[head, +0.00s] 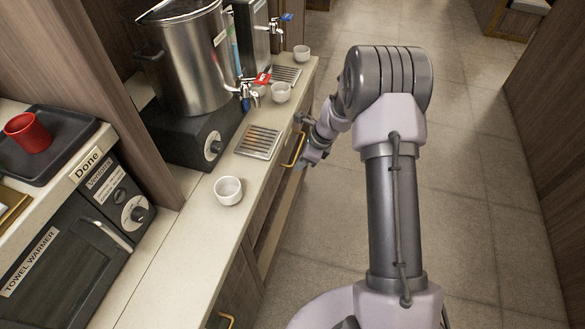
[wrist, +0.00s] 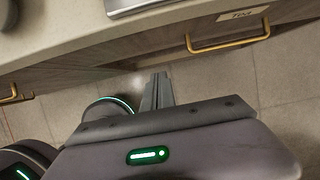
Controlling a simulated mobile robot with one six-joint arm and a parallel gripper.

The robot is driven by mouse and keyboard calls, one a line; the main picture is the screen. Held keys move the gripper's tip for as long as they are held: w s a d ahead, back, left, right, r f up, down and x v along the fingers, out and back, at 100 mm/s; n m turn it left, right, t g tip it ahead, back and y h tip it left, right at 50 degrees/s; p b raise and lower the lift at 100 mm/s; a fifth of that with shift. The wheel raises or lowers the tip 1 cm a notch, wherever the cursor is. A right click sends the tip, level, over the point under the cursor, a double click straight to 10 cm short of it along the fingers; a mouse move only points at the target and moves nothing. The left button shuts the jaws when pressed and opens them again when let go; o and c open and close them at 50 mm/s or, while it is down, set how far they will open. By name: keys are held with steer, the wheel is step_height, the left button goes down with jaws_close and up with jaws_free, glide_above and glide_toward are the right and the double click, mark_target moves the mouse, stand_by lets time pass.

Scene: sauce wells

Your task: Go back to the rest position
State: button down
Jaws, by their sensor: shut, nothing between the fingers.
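My gripper (head: 304,163) is in front of the counter's drawer face, out over the aisle side, in the head view. In the wrist view my gripper (wrist: 158,90) has its fingers together with nothing between them. It points toward the drawer front, below the counter edge. It looks apart from the brass drawer handle (wrist: 229,42), which is up and to the right of the fingertips in that view.
The counter (head: 175,245) carries a white cup (head: 228,190), a drip tray (head: 258,142), a second cup (head: 281,92), a third cup (head: 301,52) and a steel urn (head: 187,60). A red cup (head: 27,132) stands on a dark tray (head: 62,170). The aisle floor (head: 480,190) is clear.

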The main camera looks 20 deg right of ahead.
steer(key=s+a+r+n, duration=0.2)
steer(key=s+r+n, duration=0.1)
steer(key=r, duration=0.4)
steer(key=s+a+r+n+t, duration=0.1)
steer(key=s+r+n, duration=0.1)
steer(key=r, duration=0.5)
steer(key=s+a+r+n, duration=0.2)
steer(key=s+r+n, duration=0.1)
steer(key=r, duration=0.4)
steer(key=s+a+r+n+t, duration=0.1)
steer(key=s+r+n, duration=0.1)
steer(key=s+n, duration=0.2)
steer(key=s+r+n+h+b, duration=0.1)
steer(key=s+r+n, duration=0.2)
steer(key=s, duration=0.8)
steer(key=s+a+r+n+t, duration=0.1)
steer(key=s+r+n, duration=0.2)
steer(key=s, duration=0.5)
steer(key=shift+s+a+n+t+h+b, duration=0.2)
steer(key=shift+a+n+t+h+b, duration=0.15)
steer(key=shift+n, duration=0.55)
